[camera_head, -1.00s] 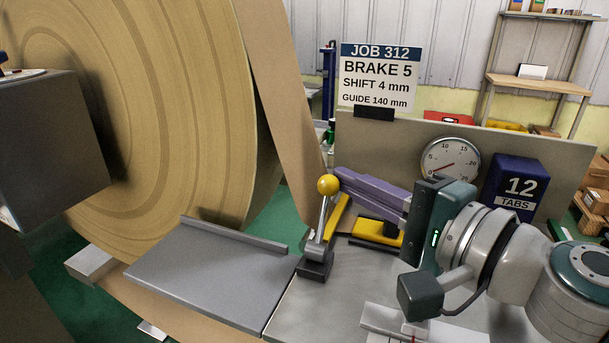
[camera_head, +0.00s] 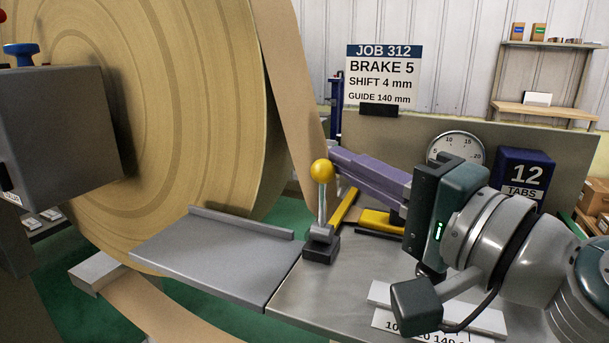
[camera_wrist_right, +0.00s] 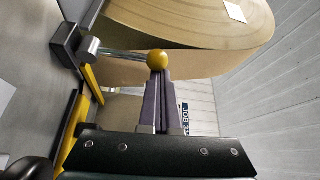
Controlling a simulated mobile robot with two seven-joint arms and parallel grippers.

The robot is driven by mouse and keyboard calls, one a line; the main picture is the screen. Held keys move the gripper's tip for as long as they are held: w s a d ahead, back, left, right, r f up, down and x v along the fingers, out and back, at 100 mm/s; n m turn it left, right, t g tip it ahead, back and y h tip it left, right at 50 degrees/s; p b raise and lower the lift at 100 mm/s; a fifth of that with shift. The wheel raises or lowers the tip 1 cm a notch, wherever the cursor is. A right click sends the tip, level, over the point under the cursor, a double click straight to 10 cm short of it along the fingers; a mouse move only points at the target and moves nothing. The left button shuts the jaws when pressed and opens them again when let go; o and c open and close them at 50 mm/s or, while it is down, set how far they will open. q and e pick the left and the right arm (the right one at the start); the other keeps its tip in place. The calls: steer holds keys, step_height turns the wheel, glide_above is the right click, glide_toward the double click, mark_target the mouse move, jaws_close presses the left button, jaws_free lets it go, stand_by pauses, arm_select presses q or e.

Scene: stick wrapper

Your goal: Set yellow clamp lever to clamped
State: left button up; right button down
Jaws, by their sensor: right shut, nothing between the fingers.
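The yellow clamp lever is a metal rod with a yellow ball knob (camera_head: 322,171) on top, standing nearly upright on a dark pivot block (camera_head: 321,249) at the inner edge of the grey table. The right gripper (camera_head: 336,158) comes from the right with its purple fingers together and empty, the tips beside the knob. In the right wrist view the knob (camera_wrist_right: 157,60) is just beyond the fingertips (camera_wrist_right: 157,75). I cannot tell whether they touch it. The left gripper is not in view.
A big brown paper roll (camera_head: 190,110) fills the left, its web passing behind the lever. A grey plate (camera_head: 215,255) lies left of the lever. Yellow bars (camera_head: 378,221) lie under the right fingers. A job sign (camera_head: 382,75), a dial gauge (camera_head: 458,147) and a blue tabs box (camera_head: 523,172) stand behind.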

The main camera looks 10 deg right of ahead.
mark_target(316, 171)
steer(key=shift+s+a+f+n+b, duration=0.25)
steer(key=shift+s+a, duration=0.25)
steer(key=shift+s, duration=0.25)
steer(key=shift+s+a+f+n+b, duration=0.15)
steer(key=shift+s+a+b, duration=0.3)
steer(key=shift+s, duration=0.3)
steer(key=shift+s+a+r, duration=0.1)
